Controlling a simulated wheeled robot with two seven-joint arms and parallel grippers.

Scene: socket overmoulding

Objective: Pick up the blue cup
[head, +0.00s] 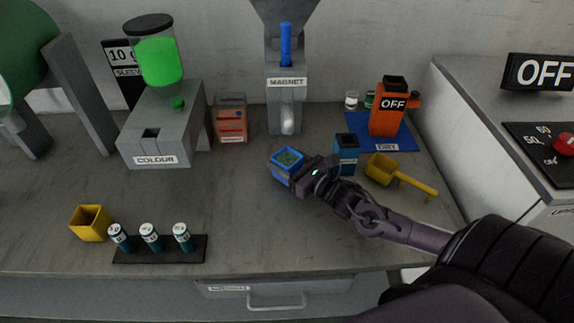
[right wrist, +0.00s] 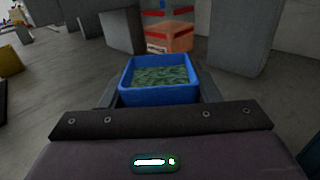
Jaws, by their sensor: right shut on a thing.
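The blue cup (head: 286,171) is a square open-topped cup with green granular contents, near the middle of the worktop in the head view. It also shows in the right wrist view (right wrist: 160,96), upright between the fingers. My right gripper (head: 301,172) comes from the right and is shut on the cup. I cannot tell whether the cup is on the worktop or slightly above it. My left gripper is not in view.
A blue container (head: 346,155) and a yellow scoop (head: 382,169) stand right of my gripper. The magnet stand (head: 286,107), orange-red box (head: 231,122) and colour dispenser (head: 160,133) are behind. A yellow cup (head: 91,223) and black vial rack (head: 160,250) are front left. The front middle worktop is clear.

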